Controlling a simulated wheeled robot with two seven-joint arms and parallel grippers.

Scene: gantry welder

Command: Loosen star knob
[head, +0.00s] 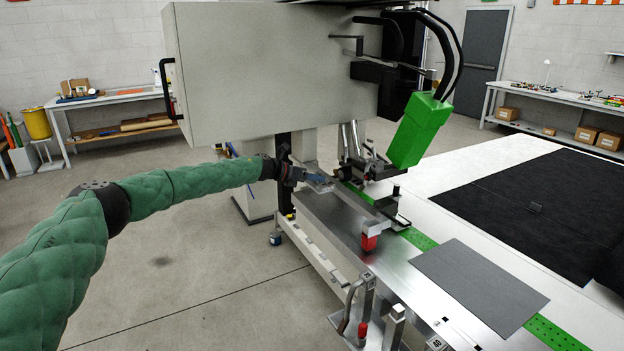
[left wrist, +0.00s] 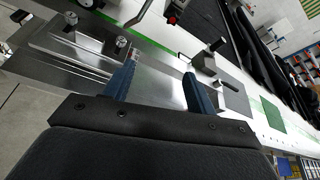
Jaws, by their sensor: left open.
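My left gripper (head: 318,180) reaches in from the left to the machine's near rail, below the big beige housing. In the left wrist view its two blue fingers (left wrist: 160,78) are apart with nothing between them. I cannot clearly make out a star-shaped knob. A small black knob (head: 396,190) stands on a clamp block right of the gripper, apart from it. My right gripper is in neither view.
The beige housing (head: 260,75) hangs above my left arm. A green torch cover (head: 420,130) slants down right of the gripper. A red-tipped part (head: 369,242) stands on the metal bed. A grey plate (head: 480,283) lies on the bed. Open floor is at left.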

